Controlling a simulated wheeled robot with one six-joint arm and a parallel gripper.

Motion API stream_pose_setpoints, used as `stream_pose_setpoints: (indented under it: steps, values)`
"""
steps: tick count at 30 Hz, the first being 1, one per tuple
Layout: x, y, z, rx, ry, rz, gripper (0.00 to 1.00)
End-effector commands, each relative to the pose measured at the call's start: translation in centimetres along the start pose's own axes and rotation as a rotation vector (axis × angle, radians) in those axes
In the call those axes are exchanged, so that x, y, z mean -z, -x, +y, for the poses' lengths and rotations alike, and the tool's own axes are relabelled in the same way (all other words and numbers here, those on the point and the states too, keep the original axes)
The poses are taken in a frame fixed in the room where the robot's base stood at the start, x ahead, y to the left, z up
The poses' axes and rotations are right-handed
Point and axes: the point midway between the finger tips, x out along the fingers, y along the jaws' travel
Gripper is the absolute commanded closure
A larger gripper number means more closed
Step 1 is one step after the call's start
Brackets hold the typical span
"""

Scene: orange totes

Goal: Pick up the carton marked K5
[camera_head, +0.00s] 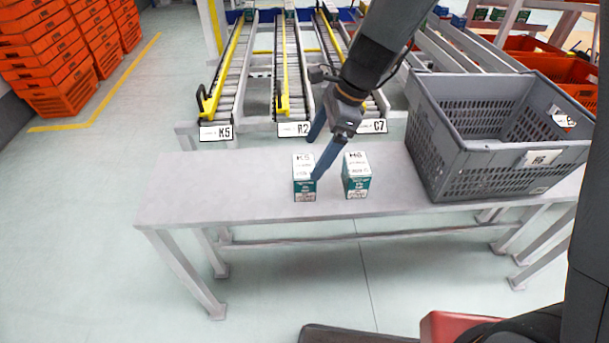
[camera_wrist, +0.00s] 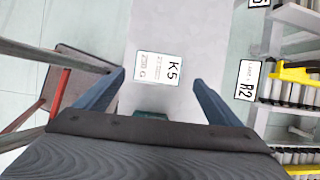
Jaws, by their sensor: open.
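The carton marked K5 (camera_head: 304,180) stands upright on the grey bench. It has a white top and a green and white front. In the wrist view its white top with K5 (camera_wrist: 158,68) shows between my two blue fingers. My gripper (camera_head: 314,159) comes down from the upper right, spread and empty. One fingertip overlaps the carton's right side in the head view; I cannot tell whether it touches. In the wrist view the carton's green side is mostly hidden by the gripper body. A similar carton (camera_head: 356,176), its mark seemingly H6, stands just to the right.
The bench (camera_head: 225,190) is bare to the left of the cartons. A grey crate (camera_head: 470,165) stands on its right part. Behind are roller lanes with signs K5 (camera_head: 217,133), R2 (camera_head: 295,130) and C7 (camera_head: 372,126). Orange totes (camera_head: 60,85) are stacked at the far left.

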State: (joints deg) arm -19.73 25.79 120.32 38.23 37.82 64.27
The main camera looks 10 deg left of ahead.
Motion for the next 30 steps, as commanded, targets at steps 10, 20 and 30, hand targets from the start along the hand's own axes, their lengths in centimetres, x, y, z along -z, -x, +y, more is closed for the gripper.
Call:
stream_pose_setpoints:
  steps: [10, 20, 30]
  values:
    - [-0.1, -3.3, 0.2, -0.002, -0.013, -0.002, 0.12]
    - [0.0, -7.2, 0.5, 0.0, -0.011, 0.0, 0.12]
    - [0.0, -7.5, 0.5, 0.001, -0.01, -0.001, 0.2]
